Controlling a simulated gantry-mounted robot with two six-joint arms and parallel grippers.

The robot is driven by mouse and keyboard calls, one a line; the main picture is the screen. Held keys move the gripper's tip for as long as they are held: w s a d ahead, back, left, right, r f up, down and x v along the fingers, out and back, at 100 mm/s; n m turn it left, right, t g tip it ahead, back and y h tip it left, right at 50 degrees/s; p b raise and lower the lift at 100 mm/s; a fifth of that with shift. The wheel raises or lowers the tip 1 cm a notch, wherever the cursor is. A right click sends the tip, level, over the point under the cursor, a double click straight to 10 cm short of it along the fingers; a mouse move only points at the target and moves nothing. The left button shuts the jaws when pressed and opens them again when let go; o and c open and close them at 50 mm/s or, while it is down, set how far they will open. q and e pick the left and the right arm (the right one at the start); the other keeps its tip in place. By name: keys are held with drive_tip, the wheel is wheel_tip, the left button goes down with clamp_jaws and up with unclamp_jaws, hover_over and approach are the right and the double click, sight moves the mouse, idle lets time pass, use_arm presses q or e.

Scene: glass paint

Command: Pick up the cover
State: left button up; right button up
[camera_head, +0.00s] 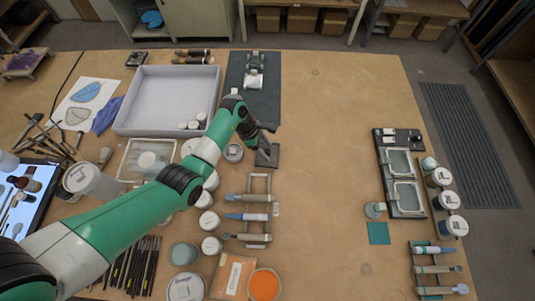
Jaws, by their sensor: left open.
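My left arm reaches in from the lower left, and its open left gripper (266,143) is over the middle-left of the table. It is close to a small dark block (267,157); I cannot tell whether they touch. No single thing is clearly the cover. Candidates are the white round lids near the arm, such as one on a jar (210,246), and the lid of a larger tub (185,288). A small round tin (233,152) stands just left of the gripper. My arm hides part of the jars beneath it.
A large pale tray (167,74) and a dark mat (240,95) lie at the back. A rack of tools (258,183) stands in front of the gripper. A dark frame holder (386,160) and several jars are at the right. The middle-right table is clear.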

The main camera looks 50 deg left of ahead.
sight(266, 152)
use_arm(q)
clamp_jaws()
drive_tip(key=shift+r, duration=0.1)
idle(0.3)
drive_tip(key=r, duration=0.1)
drive_tip(key=r+p, duration=0.1)
drive_tip(key=r, duration=0.2)
drive_tip(key=shift+s+d+r+p, duration=0.15)
drive_tip(key=shift+d+r+p, duration=0.15)
drive_tip(key=shift+p, duration=0.1)
drive_tip(key=s+d+r+p, duration=0.3)
drive_tip(key=s+d+r, duration=0.5)
drive_tip(key=d, duration=0.2)
drive_tip(key=shift+d, duration=0.25)
